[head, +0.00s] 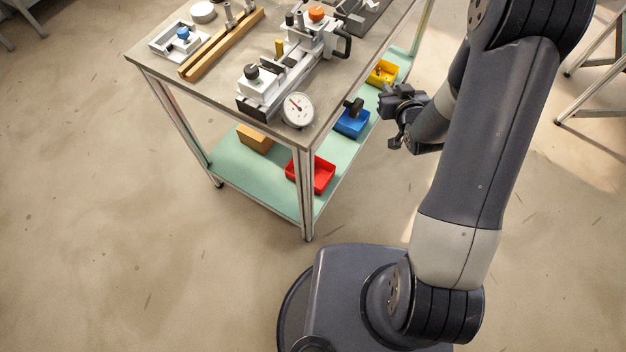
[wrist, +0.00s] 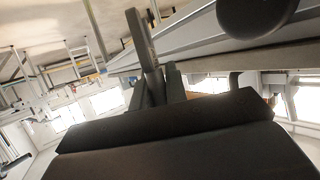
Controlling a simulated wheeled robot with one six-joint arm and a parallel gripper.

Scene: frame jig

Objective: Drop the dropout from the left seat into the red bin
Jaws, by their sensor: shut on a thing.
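The red bin (head: 322,188) stands at the near corner of the cart's green lower shelf, open at the top. My gripper (head: 395,115) is beside the cart's right side, apart from the red bin, to its right and farther back. It is shut on a small dark piece, which I take to be the dropout; its outline blends with the dark fingers. In the wrist view my gripper (wrist: 160,75) shows dark fingers against a sideways, tilted room. The frame jig (head: 290,75) is on the cart top; its seats are too small to tell apart.
A blue bin (head: 351,125) with a dark thing at its edge and a yellow bin (head: 382,73) stand farther back on the lower shelf. An orange-brown block (head: 254,139) lies left. A round dial (head: 298,110) and cart leg (head: 307,190) are near the red bin.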

